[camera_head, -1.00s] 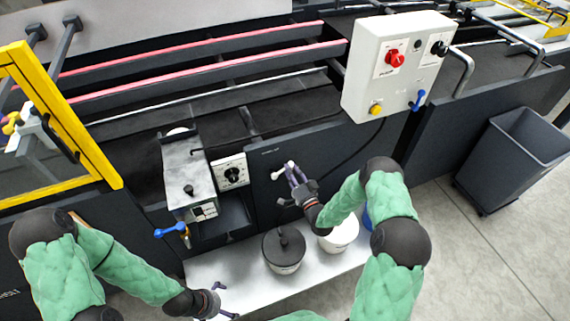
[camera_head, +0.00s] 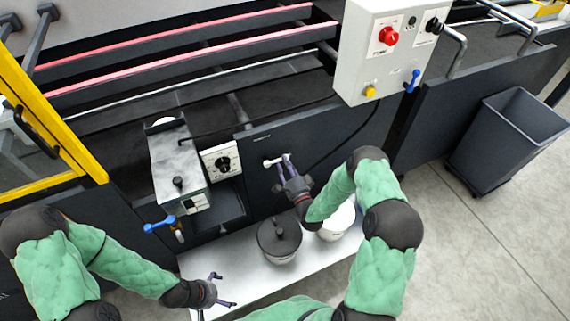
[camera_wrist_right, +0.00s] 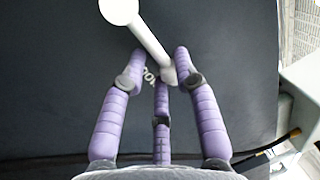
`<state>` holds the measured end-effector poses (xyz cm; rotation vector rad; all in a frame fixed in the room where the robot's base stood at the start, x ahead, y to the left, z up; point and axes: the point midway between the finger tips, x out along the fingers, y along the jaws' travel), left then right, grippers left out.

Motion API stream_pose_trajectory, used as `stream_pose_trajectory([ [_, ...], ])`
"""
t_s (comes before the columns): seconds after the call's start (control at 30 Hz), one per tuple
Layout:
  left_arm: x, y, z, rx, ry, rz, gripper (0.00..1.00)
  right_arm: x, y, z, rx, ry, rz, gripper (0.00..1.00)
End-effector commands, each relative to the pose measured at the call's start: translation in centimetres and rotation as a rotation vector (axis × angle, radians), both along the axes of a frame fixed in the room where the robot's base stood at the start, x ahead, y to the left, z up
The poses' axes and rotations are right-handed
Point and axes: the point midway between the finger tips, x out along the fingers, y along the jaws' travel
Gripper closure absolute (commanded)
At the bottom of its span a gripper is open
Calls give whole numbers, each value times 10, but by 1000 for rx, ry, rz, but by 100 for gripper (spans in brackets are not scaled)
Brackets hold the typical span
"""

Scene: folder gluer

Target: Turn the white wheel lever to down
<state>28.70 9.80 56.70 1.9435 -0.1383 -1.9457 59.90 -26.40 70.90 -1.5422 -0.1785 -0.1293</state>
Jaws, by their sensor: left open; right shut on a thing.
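The white wheel lever (camera_head: 269,162) is on the dark front panel of the machine. In the head view it points right from its hub, close to level. My right gripper (camera_head: 285,159) is shut on its free end. In the right wrist view the white lever (camera_wrist_right: 146,37) runs from a round hub at the top to a tip between the purple fingertips of my right gripper (camera_wrist_right: 166,68). My left gripper (camera_head: 225,289) is open and empty, low over the white shelf.
A dark-lidded pot (camera_head: 280,240) and a white bucket (camera_head: 338,222) stand on the white shelf (camera_head: 243,275) below my right gripper. A dial box (camera_head: 221,161) and a blue-handled valve (camera_head: 160,225) are left of the lever. A white control box (camera_head: 385,50) is above right.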

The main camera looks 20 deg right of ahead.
Motion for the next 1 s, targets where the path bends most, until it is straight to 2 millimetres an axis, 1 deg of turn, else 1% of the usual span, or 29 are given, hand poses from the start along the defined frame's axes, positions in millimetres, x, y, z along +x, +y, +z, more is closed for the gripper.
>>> stream_pose_trajectory([
  [0.03, 0, 0, 0, 0, 0, 0, 0, -2, 3, -3, 6, 8, 5, 100],
  [0.33, 0, 0, 0, 0, 0, 0, 0, -2, 3, -3, 6, 8, 5, 100],
  [0.37, 0, 0, 0, 0, 0, 0, 0, -2, 3, -3, 6, 8, 5, 64],
  [0.4, 0, 0, 0, 0, 0, 0, 0, -2, 3, -3, 6, 8, 5, 53],
  [0.43, 0, 0, 0, 0, 0, 0, 0, -2, 3, -3, 6, 8, 5, 46],
  [0.8, 0, 0, 0, 0, -1, 0, 0, -2, 1, -1, 3, 3, 2, 46],
  [0.93, 0, 0, 0, 0, -1, 0, 0, -13, 0, -4, 3, 4, 1, 46],
  [1.0, 0, 0, 0, 0, 0, 0, 0, -24, -1, -6, 5, 5, 0, 46],
])
